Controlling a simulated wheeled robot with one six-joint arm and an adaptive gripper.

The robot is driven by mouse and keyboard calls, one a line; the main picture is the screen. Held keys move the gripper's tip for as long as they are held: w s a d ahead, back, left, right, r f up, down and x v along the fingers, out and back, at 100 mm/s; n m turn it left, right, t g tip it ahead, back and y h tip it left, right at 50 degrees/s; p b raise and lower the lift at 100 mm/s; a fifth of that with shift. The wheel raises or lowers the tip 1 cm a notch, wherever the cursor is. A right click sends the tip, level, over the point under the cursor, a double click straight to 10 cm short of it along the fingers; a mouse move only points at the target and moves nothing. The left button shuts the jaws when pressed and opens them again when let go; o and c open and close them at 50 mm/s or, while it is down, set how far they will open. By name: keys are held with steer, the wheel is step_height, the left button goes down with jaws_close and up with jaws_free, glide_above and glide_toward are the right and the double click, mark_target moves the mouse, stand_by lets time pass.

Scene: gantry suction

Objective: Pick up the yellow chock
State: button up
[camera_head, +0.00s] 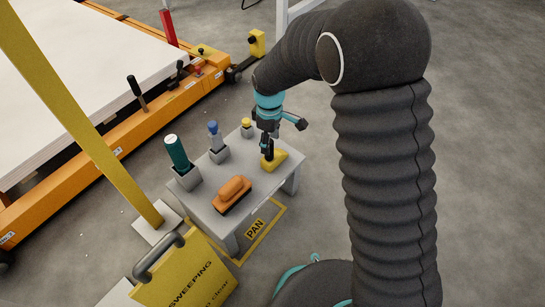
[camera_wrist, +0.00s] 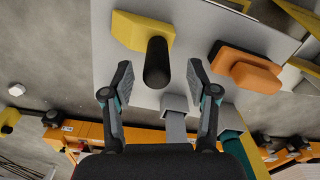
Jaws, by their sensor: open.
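The yellow chock (camera_head: 279,160) sits on the right side of the small grey table in the head view, with a black knob standing up from it. In the wrist view the chock (camera_wrist: 133,31) is at the top, and its black knob (camera_wrist: 157,62) shows between my fingers. My gripper (camera_wrist: 159,70) is open and empty, with one finger on each side of the knob in that view. In the head view my gripper (camera_head: 270,123) is just above the chock and hides part of it. I cannot tell whether the fingertips are level with the knob.
The grey table (camera_head: 259,188) also holds an orange block tool (camera_head: 232,193), a green cylinder (camera_head: 176,152) and blue and yellow-topped items in grey holders. A yellow sweeping sign (camera_head: 188,277) stands in front. An orange-framed bed (camera_head: 125,128) lies to the left. Floor right is clear.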

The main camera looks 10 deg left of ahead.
mark_target(269, 163)
steer(key=shift+w+a+f+b, duration=0.1)
steer(key=shift+f+b, duration=0.15)
steer(key=shift+f, duration=1.05)
steer(key=shift+w+a+f+b, duration=0.1)
steer(key=shift+f+b, duration=0.1)
steer(key=shift+f, duration=1.1)
jaws_close()
